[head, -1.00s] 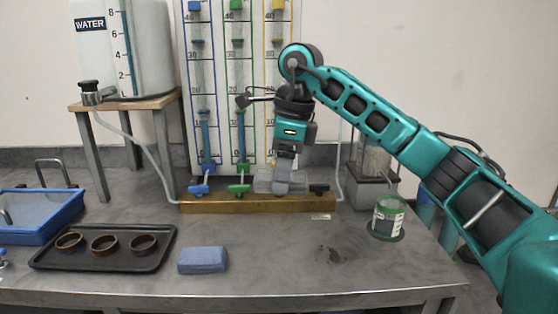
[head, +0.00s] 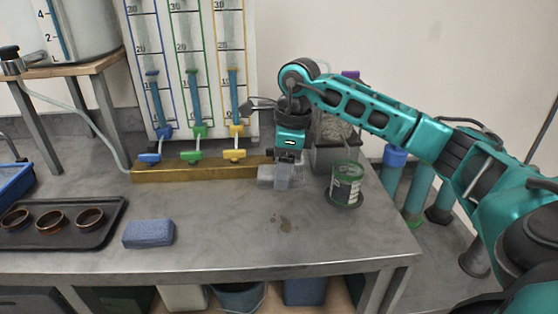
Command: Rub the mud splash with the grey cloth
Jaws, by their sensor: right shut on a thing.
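The grey cloth (head: 283,178) hangs from my right gripper (head: 286,158), which is shut on it and points down over the grey bench. The mud splash (head: 285,223) is a small brown patch of spots on the bench top, nearer the front edge than the cloth. The cloth is behind the splash in the head view and apart from it. Whether the cloth's lower end touches the bench is hard to tell. My left gripper is not in view.
A blue sponge (head: 148,233) and a black tray (head: 102,225) with brown rings are to the left. A brass manifold (head: 205,171) with coloured valves runs behind. The bench is clear around the splash.

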